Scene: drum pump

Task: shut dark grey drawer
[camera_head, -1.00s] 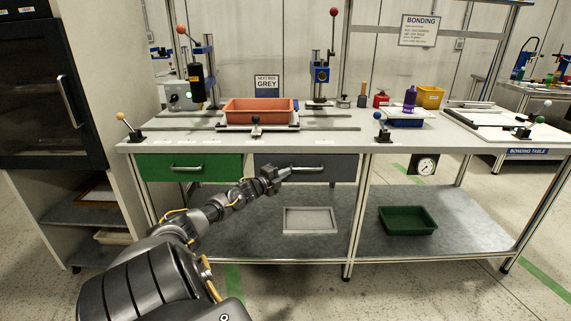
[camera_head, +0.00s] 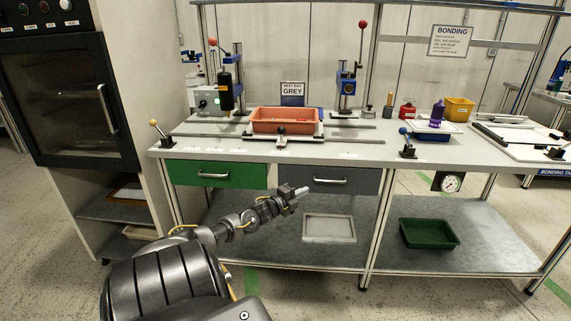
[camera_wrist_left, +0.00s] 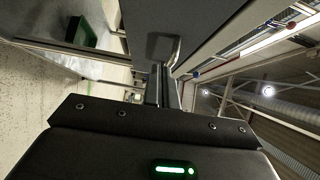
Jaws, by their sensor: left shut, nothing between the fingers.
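The dark grey drawer (camera_head: 358,184) is under the bench top, right of the green drawer. Its front and bar handle (camera_head: 330,181) face me. Its front looks close to level with the green one; I cannot tell if a small gap is left. My left gripper (camera_head: 303,191) is shut and empty, in front of the drawer's lower left part, left of the handle. In the left wrist view the shut fingers (camera_wrist_left: 161,88) point at the dark drawer front (camera_wrist_left: 200,18), with the handle (camera_wrist_left: 174,50) just ahead. Contact cannot be told. My right gripper is not in view.
The green drawer (camera_head: 218,181) is at the left. An orange bin (camera_head: 285,127) stands on the bench top. A grey tray (camera_head: 329,228) and a dark green tray (camera_head: 429,233) lie on the lower shelf. A dark cabinet (camera_head: 62,105) stands far left.

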